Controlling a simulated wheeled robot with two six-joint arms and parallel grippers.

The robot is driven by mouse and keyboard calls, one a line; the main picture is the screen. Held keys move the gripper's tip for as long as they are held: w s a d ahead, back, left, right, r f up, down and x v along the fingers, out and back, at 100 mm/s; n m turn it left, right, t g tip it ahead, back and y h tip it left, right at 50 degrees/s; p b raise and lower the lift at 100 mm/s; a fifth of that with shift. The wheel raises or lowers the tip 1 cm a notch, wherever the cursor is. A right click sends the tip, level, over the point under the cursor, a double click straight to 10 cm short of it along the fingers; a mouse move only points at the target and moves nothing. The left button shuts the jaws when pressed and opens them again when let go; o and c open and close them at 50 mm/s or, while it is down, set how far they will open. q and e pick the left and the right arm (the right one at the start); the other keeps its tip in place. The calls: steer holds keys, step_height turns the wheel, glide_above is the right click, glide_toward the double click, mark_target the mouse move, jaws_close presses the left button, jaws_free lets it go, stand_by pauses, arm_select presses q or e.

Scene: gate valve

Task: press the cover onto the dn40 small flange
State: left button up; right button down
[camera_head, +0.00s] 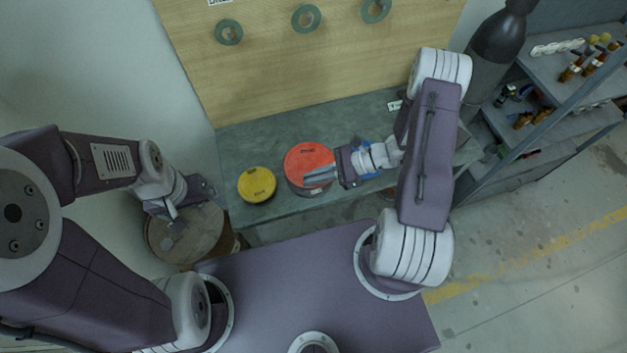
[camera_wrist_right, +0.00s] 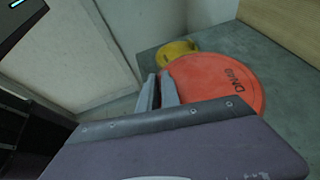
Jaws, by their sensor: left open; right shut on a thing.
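A red round cover (camera_head: 306,157) lies at the bench's front edge, on top of a darker round body. In the right wrist view the red cover (camera_wrist_right: 215,78) carries lettering that looks like DN40. My right gripper (camera_head: 306,177) is at the cover's front right edge, its fingers shut on the rim. In the right wrist view the fingers (camera_wrist_right: 161,88) meet the near left edge of the cover. The fit between cover and flange is hidden. My left gripper (camera_head: 172,222) is open and empty, left of the bench above a wooden barrel.
A yellow round cover (camera_head: 257,184) lies left of the red one. The grey bench (camera_head: 245,148) is clear behind the covers. Green rings (camera_head: 305,18) hang on the wooden board. A barrel (camera_head: 178,243) stands at left, shelves at right.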

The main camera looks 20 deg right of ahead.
mark_target(314, 192)
steer(key=shift+f+b, duration=2.3)
steer(key=shift+f, duration=0.6)
steer(key=shift+r, duration=0.1)
steer(key=shift+f+b, duration=0.35)
steer(key=shift+f, duration=0.05)
steer(key=c, duration=1.5)
jaws_free()
steer(key=shift+d, duration=0.1)
